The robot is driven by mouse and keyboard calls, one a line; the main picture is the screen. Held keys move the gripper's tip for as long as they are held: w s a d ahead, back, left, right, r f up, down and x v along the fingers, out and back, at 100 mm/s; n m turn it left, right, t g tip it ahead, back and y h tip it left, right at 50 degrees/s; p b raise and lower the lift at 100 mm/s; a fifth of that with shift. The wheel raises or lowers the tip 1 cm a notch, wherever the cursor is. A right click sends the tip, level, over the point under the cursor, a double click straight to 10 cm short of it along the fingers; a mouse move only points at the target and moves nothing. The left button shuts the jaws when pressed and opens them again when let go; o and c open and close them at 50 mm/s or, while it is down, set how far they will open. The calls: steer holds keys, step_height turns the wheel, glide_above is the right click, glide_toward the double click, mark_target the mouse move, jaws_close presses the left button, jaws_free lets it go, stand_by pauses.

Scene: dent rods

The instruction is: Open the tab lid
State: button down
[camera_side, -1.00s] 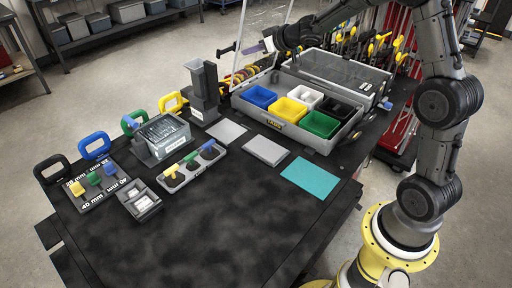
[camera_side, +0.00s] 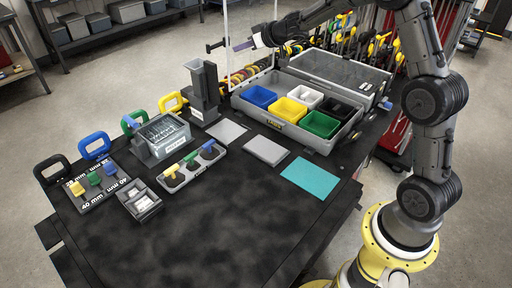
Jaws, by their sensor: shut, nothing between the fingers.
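A grey case (camera_side: 338,140) with a yellow label on its front stands at the back right of the table. It holds several coloured bins and its top is uncovered. A clear, pale-edged panel (camera_side: 273,22) stands nearly upright at the case's left end; it looks like the lid, and its top is cut off by the picture edge. My gripper (camera_side: 230,46) is shut and empty, level with the panel's lower half, above the back edge of the table. Whether it touches the panel cannot be told.
Behind the bins lies a clear-topped grey section (camera_side: 340,70). A dark grey tower (camera_side: 203,85) stands left of the case. A wire-filled clear box (camera_side: 162,135) and handled tools fill the left. The front of the table (camera_side: 210,235) is clear.

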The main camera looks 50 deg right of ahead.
steer(key=s, duration=0.5)
steer(key=shift+s, duration=0.25)
stand_by(0.3)
